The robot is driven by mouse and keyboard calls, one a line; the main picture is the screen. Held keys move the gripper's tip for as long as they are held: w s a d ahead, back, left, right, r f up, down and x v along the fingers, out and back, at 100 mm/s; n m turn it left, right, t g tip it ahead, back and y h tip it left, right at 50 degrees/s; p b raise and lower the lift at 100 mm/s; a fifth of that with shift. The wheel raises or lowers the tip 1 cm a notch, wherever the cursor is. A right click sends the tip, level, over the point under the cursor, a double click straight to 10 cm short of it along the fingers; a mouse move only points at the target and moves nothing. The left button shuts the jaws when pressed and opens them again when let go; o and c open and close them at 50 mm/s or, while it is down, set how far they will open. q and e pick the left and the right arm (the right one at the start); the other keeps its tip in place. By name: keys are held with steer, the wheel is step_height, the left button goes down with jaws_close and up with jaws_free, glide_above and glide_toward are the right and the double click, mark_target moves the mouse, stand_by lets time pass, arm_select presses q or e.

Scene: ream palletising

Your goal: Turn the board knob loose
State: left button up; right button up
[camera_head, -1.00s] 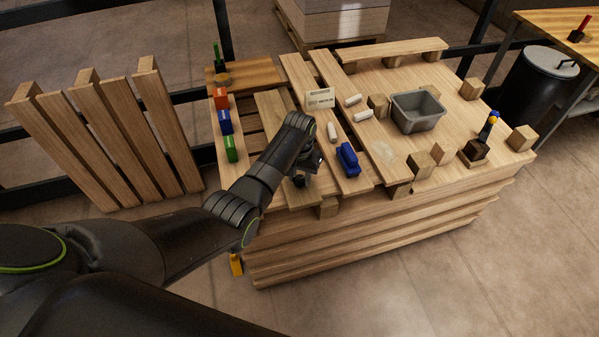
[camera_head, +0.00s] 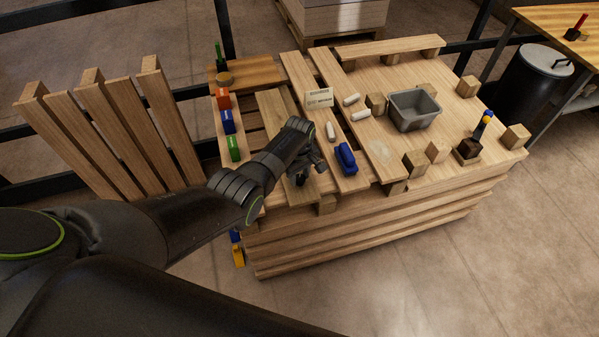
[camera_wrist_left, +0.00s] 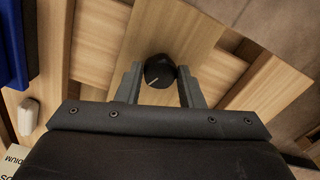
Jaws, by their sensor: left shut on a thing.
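The knob (camera_wrist_left: 160,70) is round and black with a pale pointer line. It sits on a light wooden board (camera_wrist_left: 185,30) in the left wrist view. My left gripper (camera_wrist_left: 158,82) is shut on the knob, with one finger on each side of it. In the head view my left gripper (camera_head: 301,176) is low over the near end of the board (camera_head: 283,125), and the wrist mostly hides the knob there. My right gripper is not in view.
A blue object (camera_head: 346,158) lies on the plank just right of the gripper. Coloured blocks (camera_head: 228,122) line the left plank. A grey bin (camera_head: 414,110) stands to the right.

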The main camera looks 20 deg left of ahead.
mark_target(299, 178)
arm_select(q)
steer(key=n+p, duration=0.1)
steer(key=n, duration=0.4)
steer(key=shift+w+a+r, duration=0.1)
stand_by(0.7)
steer(key=o, duration=1)
steer(key=shift+r+p, duration=0.35)
steer(key=shift+r, duration=0.25)
step_height(299, 178, up, 5)
steer(key=shift+r+p, duration=0.2)
steer(key=shift+p, duration=0.8)
step_height(299, 178, up, 11)
steer(key=shift+f, duration=0.15)
